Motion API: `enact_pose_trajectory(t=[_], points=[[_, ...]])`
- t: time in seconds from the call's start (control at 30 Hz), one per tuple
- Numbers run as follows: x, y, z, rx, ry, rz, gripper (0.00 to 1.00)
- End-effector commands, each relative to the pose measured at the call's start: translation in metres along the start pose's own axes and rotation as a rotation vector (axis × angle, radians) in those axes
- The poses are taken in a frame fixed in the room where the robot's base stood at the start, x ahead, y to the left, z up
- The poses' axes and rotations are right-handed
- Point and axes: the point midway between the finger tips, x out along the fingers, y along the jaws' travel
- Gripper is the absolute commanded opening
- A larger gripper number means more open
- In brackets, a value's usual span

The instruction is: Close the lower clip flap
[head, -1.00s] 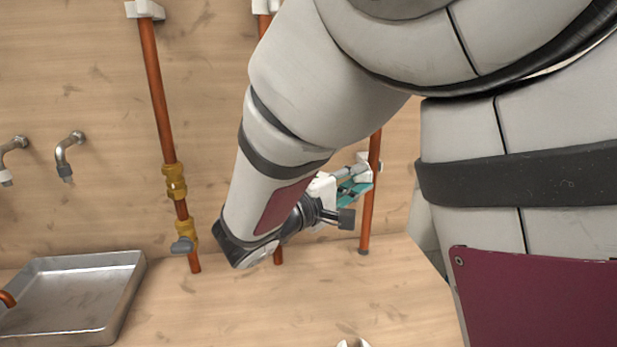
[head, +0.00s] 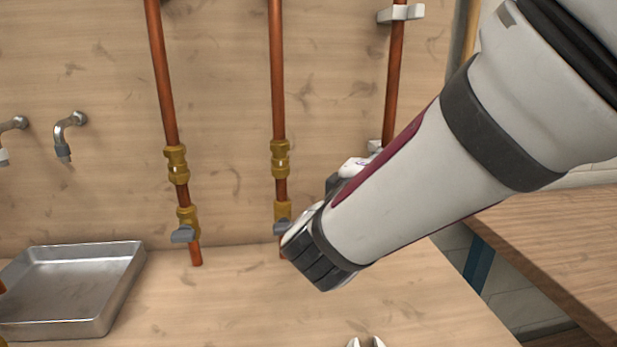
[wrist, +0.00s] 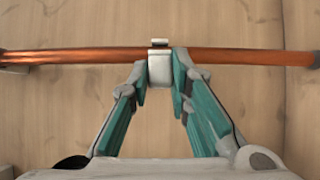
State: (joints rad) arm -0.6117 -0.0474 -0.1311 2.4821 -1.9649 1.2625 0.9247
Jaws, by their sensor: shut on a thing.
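The lower clip (wrist: 160,68) is a small pale block at the copper pipe (wrist: 90,56) in the middle of the wrist view. My gripper (wrist: 161,76) has its two teal-padded fingers on either side of this block, shut on it. I cannot tell the flap apart from the clip body, nor whether it is fully closed. In the head view, only a pale bit of the lower clip (head: 375,146) shows beside the right copper pipe (head: 393,80). My forearm hides the fingers there.
An upper white clip (head: 400,13) holds the right pipe higher up. A middle pipe with brass fittings (head: 280,158) stands close to the left of my wrist. A metal tray (head: 75,285) lies at the left on the bench. The wooden wall is behind.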

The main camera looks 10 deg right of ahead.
Motion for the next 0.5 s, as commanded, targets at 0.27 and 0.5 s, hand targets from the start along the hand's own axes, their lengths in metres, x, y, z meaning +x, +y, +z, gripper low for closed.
enact_pose_trajectory(t=[0.27, 0.5], points=[[0.002, -0.005, 0.01, 0.006, 0.156, 0.004, 0.0], [0.004, -0.005, 0.015, 0.005, 0.292, 0.004, 0.0]])
